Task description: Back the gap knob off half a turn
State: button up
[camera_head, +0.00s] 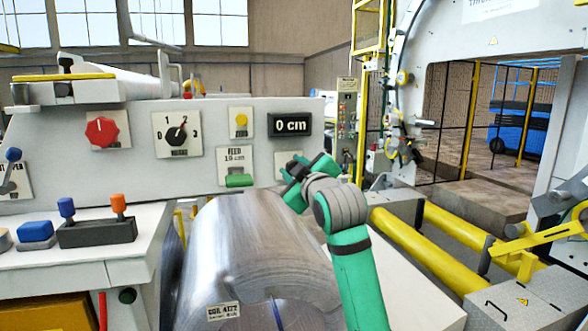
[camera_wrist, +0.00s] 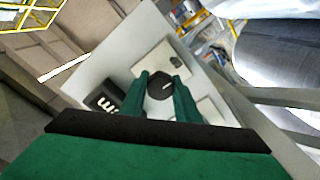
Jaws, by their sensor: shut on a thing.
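In the wrist view a round dark knob (camera_wrist: 160,89) with a pale pointer line sits between the two green fingers of my gripper (camera_wrist: 160,82). The fingers are shut on it from either side. I take it to be the gap knob; no label on it can be read. In the head view my gripper (camera_head: 293,172) is at the right part of the white panel, in front of a pale plate (camera_head: 288,157), and hides the knob.
Yellow rollers (camera_head: 420,255) are at the right.

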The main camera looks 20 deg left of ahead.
jog(key=o, duration=1)
jog(key=shift+o, duration=0.2)
jog(key=v, duration=1)
jog(key=shift+s+d, duration=0.2)
jog(key=shift+s, duration=0.1)
